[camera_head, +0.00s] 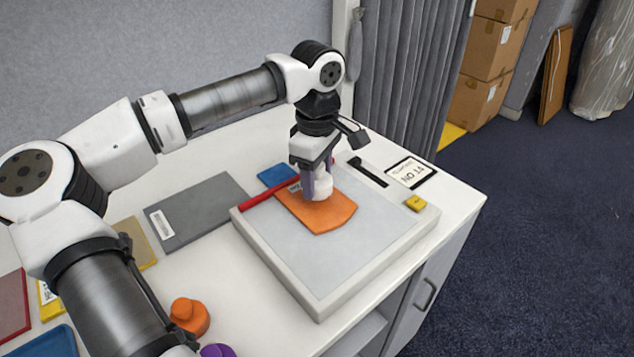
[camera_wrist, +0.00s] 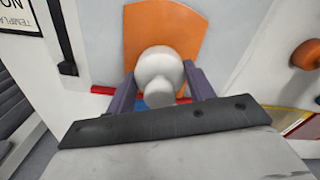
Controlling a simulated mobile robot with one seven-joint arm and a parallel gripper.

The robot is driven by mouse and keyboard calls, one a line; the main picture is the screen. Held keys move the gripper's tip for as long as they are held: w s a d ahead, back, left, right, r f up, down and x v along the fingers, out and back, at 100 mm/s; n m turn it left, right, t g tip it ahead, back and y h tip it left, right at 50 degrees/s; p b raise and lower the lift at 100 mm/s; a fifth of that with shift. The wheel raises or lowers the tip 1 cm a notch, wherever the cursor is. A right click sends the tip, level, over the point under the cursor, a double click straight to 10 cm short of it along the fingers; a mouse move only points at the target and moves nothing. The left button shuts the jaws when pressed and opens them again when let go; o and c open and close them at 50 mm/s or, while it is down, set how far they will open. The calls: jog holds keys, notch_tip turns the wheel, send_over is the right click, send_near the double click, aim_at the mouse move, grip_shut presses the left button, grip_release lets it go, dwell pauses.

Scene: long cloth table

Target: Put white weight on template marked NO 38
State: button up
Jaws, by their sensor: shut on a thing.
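My gripper (camera_head: 318,185) is shut on the white weight (camera_wrist: 158,68), a rounded piece with a knob, between its two purple-grey fingers. The weight also shows in the head view (camera_head: 323,188), upright over the orange template (camera_head: 322,215). The template also shows in the wrist view (camera_wrist: 190,32). It lies on a pale, raised board (camera_head: 375,240). I cannot tell whether the weight touches the template. A small white label (camera_head: 294,187) on the template is partly hidden by my gripper, and its number is not readable.
A red bar (camera_head: 262,195) and a blue piece (camera_head: 275,175) lie near the template. An orange weight (camera_head: 189,317) and a grey folder (camera_head: 200,212) are left.

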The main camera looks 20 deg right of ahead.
jog(key=shift+f, duration=1.2)
jog(key=shift+f, duration=0.15)
jog(key=o, duration=1.6)
notch_tip(320, 180, up, 12)
jog(key=shift+r+b, duration=0.15)
jog(key=shift+b, duration=0.35)
